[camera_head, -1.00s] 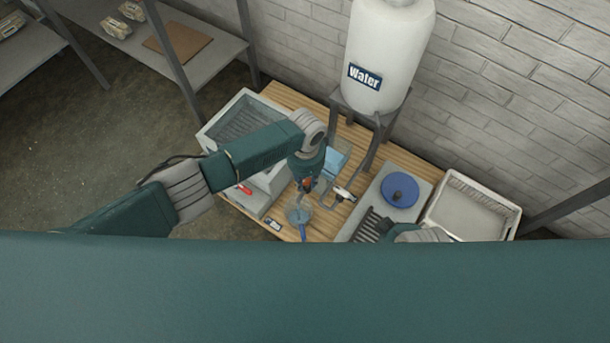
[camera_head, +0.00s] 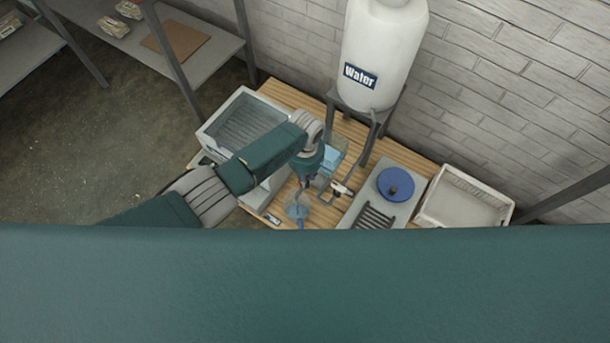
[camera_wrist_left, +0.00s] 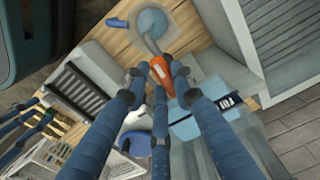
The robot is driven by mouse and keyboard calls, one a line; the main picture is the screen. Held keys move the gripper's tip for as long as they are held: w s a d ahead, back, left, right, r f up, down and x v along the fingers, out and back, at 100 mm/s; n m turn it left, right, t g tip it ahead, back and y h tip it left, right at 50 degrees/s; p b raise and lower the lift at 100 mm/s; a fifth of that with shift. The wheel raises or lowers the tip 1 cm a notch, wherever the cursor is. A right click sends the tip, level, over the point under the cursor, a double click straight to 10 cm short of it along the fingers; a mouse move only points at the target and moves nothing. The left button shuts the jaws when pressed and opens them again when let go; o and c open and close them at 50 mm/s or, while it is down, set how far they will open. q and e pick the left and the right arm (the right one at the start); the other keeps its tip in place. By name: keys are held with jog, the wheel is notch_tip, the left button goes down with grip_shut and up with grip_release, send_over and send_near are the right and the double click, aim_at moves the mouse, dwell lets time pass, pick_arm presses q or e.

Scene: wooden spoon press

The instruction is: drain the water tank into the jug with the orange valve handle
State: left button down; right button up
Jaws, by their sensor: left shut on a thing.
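The white water tank (camera_head: 383,50) stands on a grey frame at the back in the head view. My left gripper (camera_wrist_left: 160,73) is shut on the orange valve handle (camera_wrist_left: 161,88), its fingertips around it. In the head view, my left gripper (camera_head: 306,182) points down beside the tank's frame and mostly hides the handle. The clear jug (camera_head: 296,209) stands just in front of it; its round body (camera_wrist_left: 152,21) and blue handle (camera_wrist_left: 117,23) show in the left wrist view. The water level is unclear. My right gripper (camera_wrist_left: 45,102) seems to show at the left edge there, apart from the jug.
A grey sink-like basin (camera_head: 213,128) lies left. A grey unit with a grate and blue disc (camera_head: 394,185) and a white tray (camera_head: 466,200) lie right. A light blue container (camera_head: 333,158) is close behind my left gripper. My body hides the near edge.

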pick_arm(q)
jog(key=shift+d, duration=0.1)
jog(key=c, duration=1.4)
grip_release()
jog(key=shift+c, duration=0.2)
jog(key=shift+r, duration=0.1)
notch_tip(320, 180, up, 12)
